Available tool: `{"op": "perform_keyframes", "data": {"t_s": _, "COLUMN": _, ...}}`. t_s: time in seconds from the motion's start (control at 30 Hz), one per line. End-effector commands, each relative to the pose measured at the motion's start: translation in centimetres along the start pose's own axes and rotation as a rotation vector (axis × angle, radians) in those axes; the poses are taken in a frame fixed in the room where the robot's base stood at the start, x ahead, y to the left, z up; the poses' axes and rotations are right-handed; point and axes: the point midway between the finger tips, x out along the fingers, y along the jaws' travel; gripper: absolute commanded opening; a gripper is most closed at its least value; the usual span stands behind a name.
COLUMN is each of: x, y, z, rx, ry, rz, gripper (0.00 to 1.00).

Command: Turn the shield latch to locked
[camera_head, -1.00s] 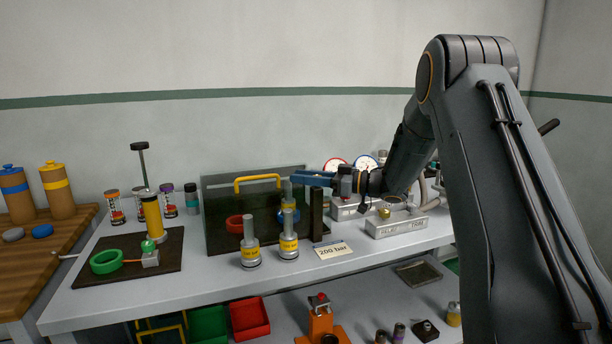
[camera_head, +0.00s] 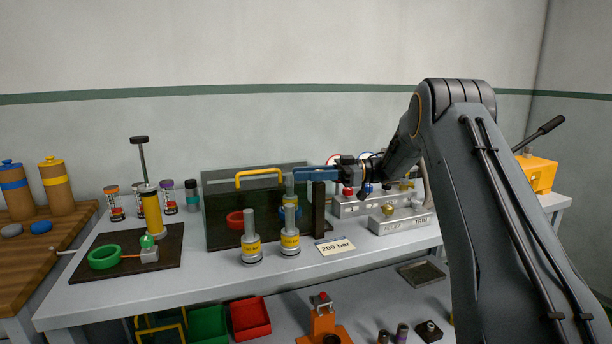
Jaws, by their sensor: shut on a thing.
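The shield (camera_head: 222,200) is a dark, see-through box front with a yellow handle (camera_head: 258,174) on top, standing on the bench. A dark upright post (camera_head: 318,208) stands at its right end. My gripper (camera_head: 297,173) reaches in from the right, its blue fingers level across the top right of the shield, above the post. The fingers are shut on the shield latch, which they mostly hide; its turned position cannot be read. Red and blue rings show dimly through the shield.
Two grey cylinders with yellow bands (camera_head: 250,238) stand in front of the shield, beside a "200 bar" card (camera_head: 335,247). A grey valve block (camera_head: 400,221) and gauges are on the right. A dark mat (camera_head: 125,268) with a green ring lies left.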

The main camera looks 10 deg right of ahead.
Motion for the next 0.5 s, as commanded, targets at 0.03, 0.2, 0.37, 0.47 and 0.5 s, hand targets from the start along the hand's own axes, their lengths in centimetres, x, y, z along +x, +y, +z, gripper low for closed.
{"op": "perform_keyframes", "data": {"t_s": 0.03, "x": 0.01, "y": 0.06, "z": -0.21, "rx": -0.003, "ry": 0.001, "rz": 0.001, "gripper": 0.02}}
{"op": "perform_keyframes", "data": {"t_s": 0.2, "x": 0.03, "y": 0.06, "z": -0.24, "rx": -0.004, "ry": 0.002, "rz": 0.002, "gripper": 0.02}}
{"op": "perform_keyframes", "data": {"t_s": 0.37, "x": 0.03, "y": 0.05, "z": -0.21, "rx": -0.004, "ry": 0.001, "rz": 0.001, "gripper": 0.43}}
{"op": "perform_keyframes", "data": {"t_s": 0.47, "x": 0.01, "y": 0.04, "z": -0.16, "rx": -0.003, "ry": 0.001, "rz": 0.002, "gripper": 0.43}}
{"op": "perform_keyframes", "data": {"t_s": 0.5, "x": 0.01, "y": 0.04, "z": -0.15, "rx": -0.003, "ry": 0.001, "rz": 0.002, "gripper": 0.43}}
